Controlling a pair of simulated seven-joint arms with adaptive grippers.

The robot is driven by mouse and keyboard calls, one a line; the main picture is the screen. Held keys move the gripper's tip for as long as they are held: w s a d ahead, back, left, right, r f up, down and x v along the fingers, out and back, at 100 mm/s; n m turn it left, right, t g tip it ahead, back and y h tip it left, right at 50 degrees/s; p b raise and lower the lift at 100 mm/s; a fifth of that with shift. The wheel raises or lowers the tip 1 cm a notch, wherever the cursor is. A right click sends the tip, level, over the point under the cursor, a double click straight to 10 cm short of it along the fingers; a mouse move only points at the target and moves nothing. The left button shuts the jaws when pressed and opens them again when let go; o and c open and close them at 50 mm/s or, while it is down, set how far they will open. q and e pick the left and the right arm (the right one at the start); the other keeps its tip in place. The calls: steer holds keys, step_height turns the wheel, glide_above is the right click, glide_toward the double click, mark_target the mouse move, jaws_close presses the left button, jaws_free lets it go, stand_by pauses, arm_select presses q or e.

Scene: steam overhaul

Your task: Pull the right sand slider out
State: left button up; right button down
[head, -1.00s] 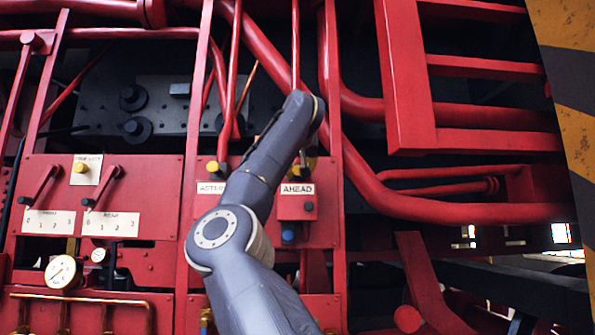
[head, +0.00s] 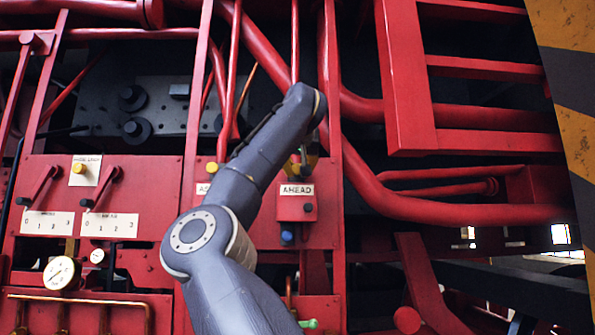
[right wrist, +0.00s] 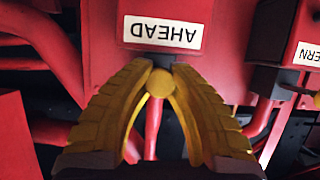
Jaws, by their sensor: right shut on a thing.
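The right sand slider is a red box marked AHEAD (head: 297,207) on the red panel, with a yellow knob (right wrist: 161,83) on a dark stem. In the right wrist view the label appears upside down. My right gripper (right wrist: 160,74) has its yellow fingers closed around that knob, one on each side. In the head view my grey right arm covers most of the gripper and knob. How far the knob stands out cannot be told. My left gripper is not in view.
The ASTERN slider, with its own yellow knob (head: 211,167), is left of the AHEAD box and partly behind my arm. A blue knob (head: 287,237) sits below AHEAD. Two red levers and a pressure gauge (head: 62,273) are at left. Red pipes run closely around the panel.

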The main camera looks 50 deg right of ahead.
steer(key=c, duration=1.7)
jaws_free()
steer(key=shift+s+a+r, duration=0.1)
steer(key=shift+r, duration=0.1)
steer(key=shift+o, duration=1)
steer(key=shift+s+a, duration=0.1)
steer(key=o, duration=0.4)
steer(key=shift+f, duration=0.1)
steer(key=shift+o, duration=0.2)
steer(key=v, duration=1.2)
